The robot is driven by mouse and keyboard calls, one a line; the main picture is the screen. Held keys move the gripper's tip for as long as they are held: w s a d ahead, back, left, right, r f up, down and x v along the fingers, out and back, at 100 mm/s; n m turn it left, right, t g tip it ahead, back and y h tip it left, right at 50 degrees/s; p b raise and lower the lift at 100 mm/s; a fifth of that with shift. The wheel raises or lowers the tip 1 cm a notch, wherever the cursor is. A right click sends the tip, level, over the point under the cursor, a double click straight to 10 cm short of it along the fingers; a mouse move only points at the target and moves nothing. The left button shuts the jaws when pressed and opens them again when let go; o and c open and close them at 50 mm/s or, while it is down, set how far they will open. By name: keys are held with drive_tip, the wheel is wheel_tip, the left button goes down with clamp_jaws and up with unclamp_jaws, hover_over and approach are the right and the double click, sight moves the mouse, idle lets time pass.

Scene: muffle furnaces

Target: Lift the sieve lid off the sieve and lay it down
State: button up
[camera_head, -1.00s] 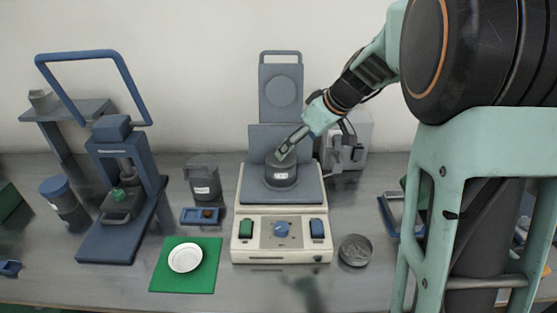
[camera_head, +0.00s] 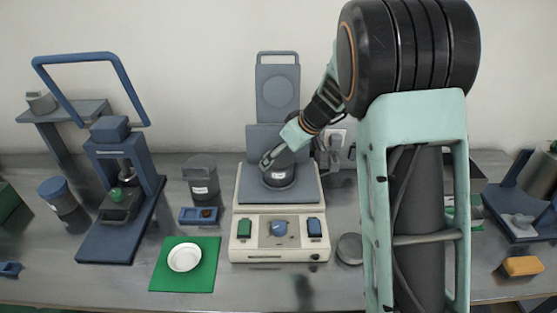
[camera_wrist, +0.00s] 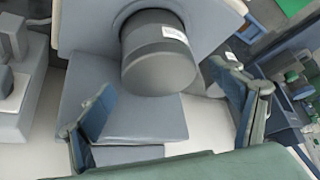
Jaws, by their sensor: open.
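A dark grey cylinder with a white label (camera_head: 280,178), which I take to be the sieve, stands upright on the plate of the cream machine. Its flat dark top, apparently the sieve lid (camera_wrist: 160,72), faces me in the wrist view.
The cream machine (camera_head: 262,255) has a tall blue-grey panel (camera_head: 278,85) behind it. A round metal dish (camera_head: 348,249) lies to its right, partly behind my arm. A white dish (camera_head: 184,257) sits on a green mat (camera_head: 202,283). A lidded grey pot (camera_head: 201,185) stands left.

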drive_tip(key=c, duration=1.3)
